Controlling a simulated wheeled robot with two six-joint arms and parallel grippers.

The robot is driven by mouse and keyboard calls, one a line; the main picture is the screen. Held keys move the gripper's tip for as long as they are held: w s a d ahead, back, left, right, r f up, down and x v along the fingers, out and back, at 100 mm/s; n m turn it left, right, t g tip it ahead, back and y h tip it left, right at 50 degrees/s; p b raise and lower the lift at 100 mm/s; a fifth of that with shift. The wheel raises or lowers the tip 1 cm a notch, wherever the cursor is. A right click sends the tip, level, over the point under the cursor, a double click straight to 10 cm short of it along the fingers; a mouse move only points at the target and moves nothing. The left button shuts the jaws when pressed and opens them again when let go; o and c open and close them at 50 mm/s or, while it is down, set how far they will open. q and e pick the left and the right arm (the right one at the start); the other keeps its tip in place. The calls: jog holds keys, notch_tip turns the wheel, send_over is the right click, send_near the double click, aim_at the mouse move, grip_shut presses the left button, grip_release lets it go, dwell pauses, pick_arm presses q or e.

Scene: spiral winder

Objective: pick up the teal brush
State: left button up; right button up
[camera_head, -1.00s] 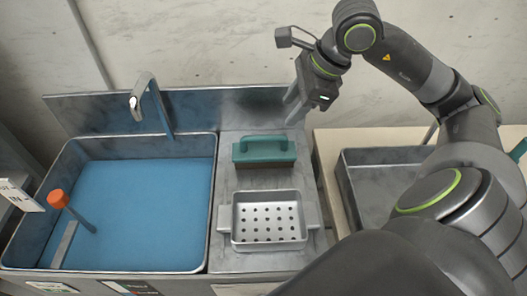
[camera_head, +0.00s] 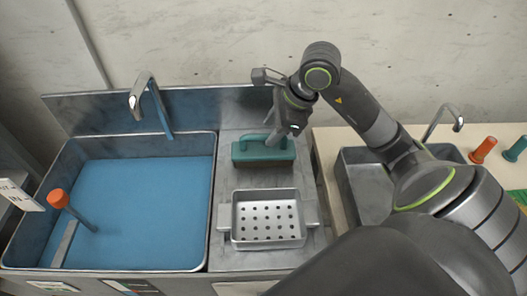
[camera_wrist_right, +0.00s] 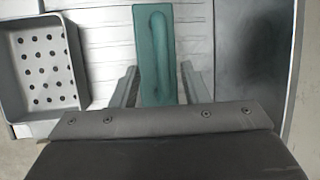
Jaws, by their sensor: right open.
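The teal brush (camera_head: 262,150) lies on the grey drainboard behind the perforated basket, with its handle on top. In the right wrist view the brush (camera_wrist_right: 155,85) shows from above, its near end between the two fingers. My right gripper (camera_head: 284,142) is open at the brush, its fingers around the right part of the handle in the head view. In the right wrist view the gripper's fingers (camera_wrist_right: 160,90) stand on either side of the brush, with a gap on each side. Whether they touch it cannot be told. My left gripper is not in view.
The perforated metal basket (camera_head: 268,243) stands in front of the brush. A sink with blue water (camera_head: 140,215) lies to the left, with a tap (camera_head: 150,100) behind it. A second sink (camera_head: 365,200) is to the right, near orange and green bottles (camera_head: 483,150).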

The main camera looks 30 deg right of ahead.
aim_at(265, 135)
jog(key=x, duration=0.3)
jog(key=shift+w+a+f+p, duration=0.15)
jog(key=shift+w+f+p, duration=0.1)
jog(key=shift+w+p, duration=0.1)
jog(key=shift+w+f, duration=0.15)
jog(key=shift+f, duration=0.3)
jog(key=shift+f+b, duration=0.2)
jog(key=shift+b, duration=0.35)
jog(key=shift+a, duration=0.1)
jog(key=shift+c, duration=0.2)
grip_shut()
